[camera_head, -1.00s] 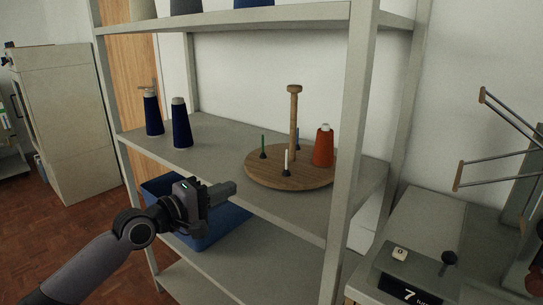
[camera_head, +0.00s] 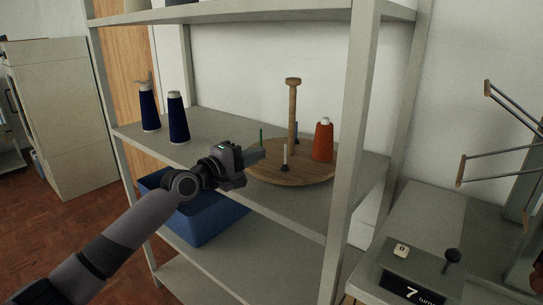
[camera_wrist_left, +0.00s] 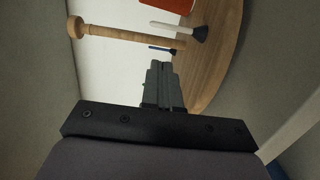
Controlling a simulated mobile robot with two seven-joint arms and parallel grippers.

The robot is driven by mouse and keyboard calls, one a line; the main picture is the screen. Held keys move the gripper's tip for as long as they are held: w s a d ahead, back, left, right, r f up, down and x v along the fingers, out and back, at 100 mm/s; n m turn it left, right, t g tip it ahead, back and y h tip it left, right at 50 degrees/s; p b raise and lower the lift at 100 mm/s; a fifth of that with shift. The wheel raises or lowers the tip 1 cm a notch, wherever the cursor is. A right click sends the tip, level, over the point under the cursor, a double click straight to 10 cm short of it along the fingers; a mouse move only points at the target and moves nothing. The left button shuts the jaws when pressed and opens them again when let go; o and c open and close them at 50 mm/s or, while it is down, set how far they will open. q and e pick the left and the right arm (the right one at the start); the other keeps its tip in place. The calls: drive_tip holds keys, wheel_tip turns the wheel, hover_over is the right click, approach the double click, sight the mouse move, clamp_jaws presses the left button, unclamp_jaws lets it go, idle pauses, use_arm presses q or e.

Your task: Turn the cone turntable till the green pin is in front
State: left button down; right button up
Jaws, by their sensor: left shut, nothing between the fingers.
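The cone turntable is a round wooden disc (camera_head: 306,176) on the middle shelf, with an upright wooden post (camera_head: 292,118). The green pin (camera_head: 261,136) stands at its left side; its base is hidden behind my gripper. A white pin (camera_head: 285,157) with a dark foot stands at the front. A blue pin (camera_head: 297,128) is at the back, and an orange-red cone (camera_head: 322,141) sits at the right. My left gripper (camera_head: 258,155) is shut and empty at the disc's left edge; contact is unclear. In the left wrist view its fingers (camera_wrist_left: 158,68) point toward the disc (camera_wrist_left: 217,48). My right gripper is out of view.
Two dark blue cones (camera_head: 177,118) stand on the shelf to the left. A blue bin (camera_head: 208,224) is below. The shelf's front right upright (camera_head: 348,150) stands close to the disc. A counter device with a black knob (camera_head: 452,256) is at the right.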

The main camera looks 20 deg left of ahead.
sight(272, 174)
use_arm(q)
drive_tip(key=d, duration=0.1)
drive_tip(key=w+d+p, duration=0.1)
drive_tip(key=shift+d+r, duration=0.1)
drive_tip(key=shift+d, duration=0.2)
drive_tip(key=shift+w+d, duration=0.15)
drive_tip(key=shift+d, duration=0.45)
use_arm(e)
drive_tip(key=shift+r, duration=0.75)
use_arm(q)
drive_tip(key=shift+p, duration=0.35)
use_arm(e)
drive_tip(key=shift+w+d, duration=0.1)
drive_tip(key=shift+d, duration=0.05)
